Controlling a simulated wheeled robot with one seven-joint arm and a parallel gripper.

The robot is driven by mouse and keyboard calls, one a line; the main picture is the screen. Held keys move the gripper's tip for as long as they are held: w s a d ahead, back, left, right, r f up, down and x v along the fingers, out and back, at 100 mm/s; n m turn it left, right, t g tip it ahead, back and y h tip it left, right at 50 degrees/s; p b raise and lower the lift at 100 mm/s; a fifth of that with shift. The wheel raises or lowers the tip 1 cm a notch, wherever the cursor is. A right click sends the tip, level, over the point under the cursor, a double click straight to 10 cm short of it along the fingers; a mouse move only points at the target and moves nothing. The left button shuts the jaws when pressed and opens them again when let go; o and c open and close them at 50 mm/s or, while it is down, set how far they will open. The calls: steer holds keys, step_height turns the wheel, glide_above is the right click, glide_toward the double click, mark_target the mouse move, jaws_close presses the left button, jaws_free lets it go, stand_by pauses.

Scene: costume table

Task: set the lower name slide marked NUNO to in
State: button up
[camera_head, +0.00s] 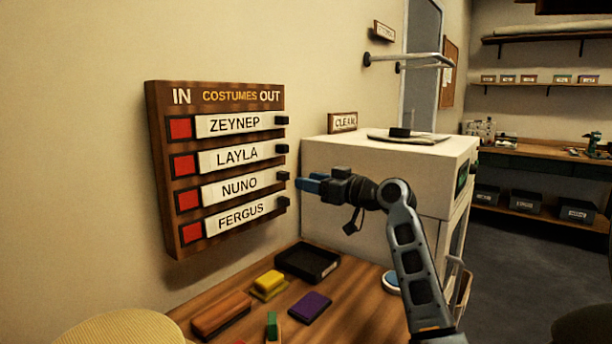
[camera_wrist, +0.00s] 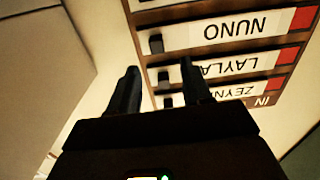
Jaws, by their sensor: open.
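The name board (camera_head: 215,98) hangs on the wall, with IN at its left and OUT at its right. The slide marked NUNO (camera_head: 239,188) is third from the top, above FERGUS. It sits toward OUT, with a red square (camera_head: 188,200) bare at its left and a dark knob (camera_head: 282,176) at its right end. My gripper (camera_head: 306,185) is open just right of that knob, apparently apart from it. In the wrist view, the board is upside down; the NUNO slide (camera_wrist: 238,30) and its knob (camera_wrist: 155,44) lie just beyond the open fingers (camera_wrist: 160,68).
The ZEYNEP (camera_head: 234,124), LAYLA (camera_head: 236,156) and FERGUS (camera_head: 240,216) slides also sit toward OUT, their knobs close by. A white cabinet (camera_head: 345,155) stands right of the board. Below are a black tray (camera_head: 308,262) and several coloured blocks on the wooden table.

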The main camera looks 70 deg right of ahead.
mark_target(287, 176)
steer(key=shift+d+p+x, duration=0.2)
steer(key=shift+p+x, duration=0.65)
steer(key=shift+x, duration=2.9)
steer(key=shift+c, duration=0.4)
jaws_close()
